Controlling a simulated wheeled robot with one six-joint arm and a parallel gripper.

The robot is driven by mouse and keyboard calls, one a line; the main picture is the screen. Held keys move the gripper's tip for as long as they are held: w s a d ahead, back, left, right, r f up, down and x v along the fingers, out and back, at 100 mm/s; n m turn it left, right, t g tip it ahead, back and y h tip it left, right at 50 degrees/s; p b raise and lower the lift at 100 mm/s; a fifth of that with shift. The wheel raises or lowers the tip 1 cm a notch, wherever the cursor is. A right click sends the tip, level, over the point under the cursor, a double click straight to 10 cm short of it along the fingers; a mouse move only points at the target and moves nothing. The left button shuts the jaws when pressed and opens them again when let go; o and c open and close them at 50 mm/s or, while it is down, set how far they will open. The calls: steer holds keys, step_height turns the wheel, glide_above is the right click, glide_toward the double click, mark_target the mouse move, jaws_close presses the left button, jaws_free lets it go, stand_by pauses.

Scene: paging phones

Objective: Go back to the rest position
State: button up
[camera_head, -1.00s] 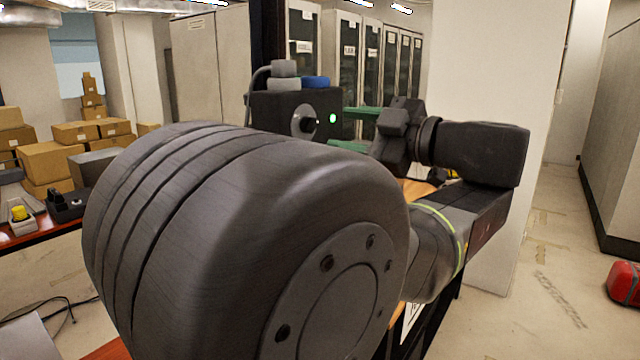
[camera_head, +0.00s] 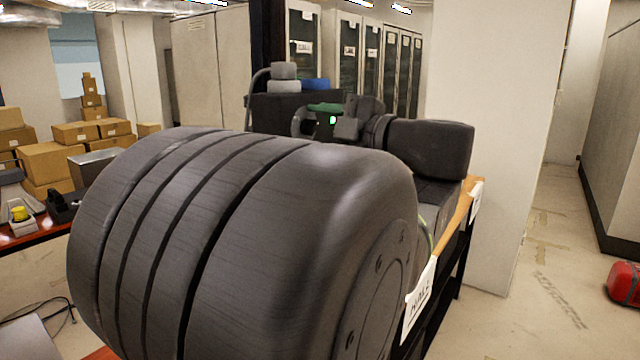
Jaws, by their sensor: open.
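My gripper (camera_head: 322,108) shows small in the middle of the head view, beyond my large dark arm joint. A green finger shows on it, and it is open with nothing seen in it. It is in front of a black box (camera_head: 262,112) with a lit green lamp (camera_head: 333,120) and overlaps it in the picture; I cannot tell the gap. My arm covers much of the centre and hides most of the bench behind it.
The wooden bench edge (camera_head: 463,215) with a white label is at right. Grey and blue rolls top the black box. Cardboard boxes (camera_head: 52,162) and an orange-topped table (camera_head: 30,240) are at left. A red object (camera_head: 623,283) lies on the open floor at right.

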steer(key=n+b, duration=0.2)
steer(key=n, duration=0.1)
steer(key=n+b, duration=0.1)
steer(key=n, duration=0.1)
steer(key=shift+f+b, duration=0.3)
steer(key=n+b, duration=0.2)
steer(key=n, duration=0.2)
steer(key=shift+r, duration=0.2)
steer(key=shift+f, duration=0.15)
